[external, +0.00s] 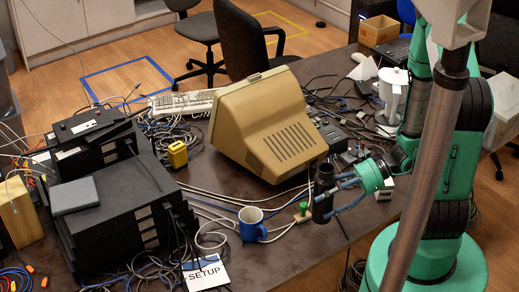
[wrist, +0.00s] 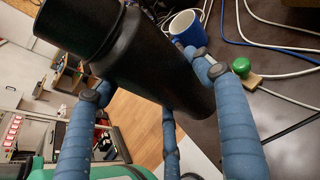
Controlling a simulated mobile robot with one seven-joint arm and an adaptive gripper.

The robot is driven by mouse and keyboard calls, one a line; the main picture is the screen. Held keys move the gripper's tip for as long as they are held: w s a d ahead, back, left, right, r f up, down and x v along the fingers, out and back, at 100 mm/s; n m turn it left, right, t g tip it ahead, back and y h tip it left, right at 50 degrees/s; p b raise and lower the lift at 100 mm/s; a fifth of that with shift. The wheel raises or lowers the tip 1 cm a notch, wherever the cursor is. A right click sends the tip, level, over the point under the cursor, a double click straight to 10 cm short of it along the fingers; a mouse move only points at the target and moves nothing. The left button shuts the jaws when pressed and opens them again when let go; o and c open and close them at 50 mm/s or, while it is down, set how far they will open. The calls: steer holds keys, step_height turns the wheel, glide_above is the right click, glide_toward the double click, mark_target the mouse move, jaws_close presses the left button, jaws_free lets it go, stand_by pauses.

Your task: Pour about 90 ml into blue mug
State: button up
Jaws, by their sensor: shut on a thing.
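A blue mug (external: 251,224) with a white inside stands upright on the dark table in the external view. Its handle points to the right. It also shows behind the bottle in the wrist view (wrist: 187,30). My gripper (external: 336,194) is shut on a black bottle (external: 322,192), which looks roughly upright in the external view, to the right of the mug and apart from it. In the wrist view the bottle (wrist: 135,62) lies between my blue fingers (wrist: 150,80). I cannot see into the mug or tell what the bottle holds.
A green knob on a small wooden block (external: 303,211) stands between mug and bottle. White cables (external: 212,233) run around the mug. A beige monitor (external: 265,125) is behind, black boxes (external: 120,200) are at left, and a SETUP card (external: 205,273) lies in front. The front-right table is fairly clear.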

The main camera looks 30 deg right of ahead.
steer(key=w+a+r+n+g+y+b, duration=0.15)
steer(key=a+n+g, duration=0.35)
steer(key=a, duration=1.5)
step_height(320, 180, down, 9)
steer(key=shift+w+d, duration=0.3)
steer(key=shift+r+m+g+p, duration=0.15)
steer(key=shift+m+g+p, duration=0.2)
steer(key=shift+p, duration=0.2)
